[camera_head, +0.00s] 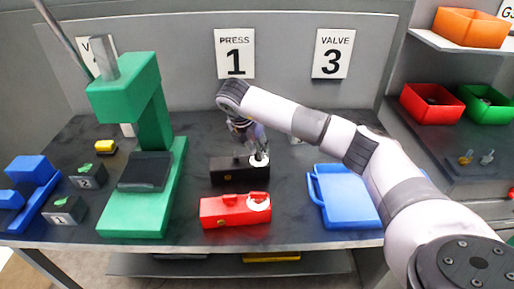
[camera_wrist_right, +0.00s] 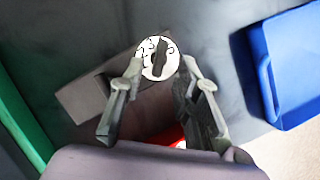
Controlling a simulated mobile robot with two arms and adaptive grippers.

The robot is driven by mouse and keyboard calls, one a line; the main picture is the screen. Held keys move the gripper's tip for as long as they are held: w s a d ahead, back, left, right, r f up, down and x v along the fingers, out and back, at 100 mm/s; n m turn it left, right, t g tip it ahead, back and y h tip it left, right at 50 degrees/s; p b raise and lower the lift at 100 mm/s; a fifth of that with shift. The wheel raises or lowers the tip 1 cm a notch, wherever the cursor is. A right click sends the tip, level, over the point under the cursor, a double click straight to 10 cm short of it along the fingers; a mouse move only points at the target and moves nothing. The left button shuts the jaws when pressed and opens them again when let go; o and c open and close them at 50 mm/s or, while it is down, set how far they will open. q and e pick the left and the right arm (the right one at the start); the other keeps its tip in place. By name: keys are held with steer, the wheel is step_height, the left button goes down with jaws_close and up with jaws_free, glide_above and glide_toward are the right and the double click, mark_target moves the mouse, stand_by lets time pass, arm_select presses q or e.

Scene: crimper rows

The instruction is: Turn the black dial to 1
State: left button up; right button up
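The black box (camera_head: 228,170) lies on the bench behind a red box. On its right end is a white disc (camera_head: 261,160), partly hidden by my right gripper (camera_head: 252,150). In the right wrist view the disc shows marks around its edge, too small to read surely, and an elongated black knob (camera_wrist_right: 159,55) at its middle. The knob stands nearly upright in that picture. My right gripper (camera_wrist_right: 161,66) points at the disc with its fingers apart, one on each side. The knob lies between the fingertips with gaps; I see no contact. My left gripper is not in view.
The red box (camera_head: 222,213) with its own white dial sits just in front. A green press (camera_head: 178,160) stands left, a blue tray (camera_head: 345,222) right. Small grey blocks (camera_head: 66,212) and a blue stand (camera_head: 47,203) are far left. Signs hang on the back panel.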

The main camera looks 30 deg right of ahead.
steer(key=shift+x, duration=1)
steer(key=shift+w+f, duration=0.1)
steer(key=shift+f, duration=0.15)
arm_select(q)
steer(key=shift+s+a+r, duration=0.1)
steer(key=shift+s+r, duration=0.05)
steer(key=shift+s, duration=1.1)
arm_select(e)
steer(key=shift+c, duration=0.4)
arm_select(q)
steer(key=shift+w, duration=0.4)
arm_select(e)
jaws_close()
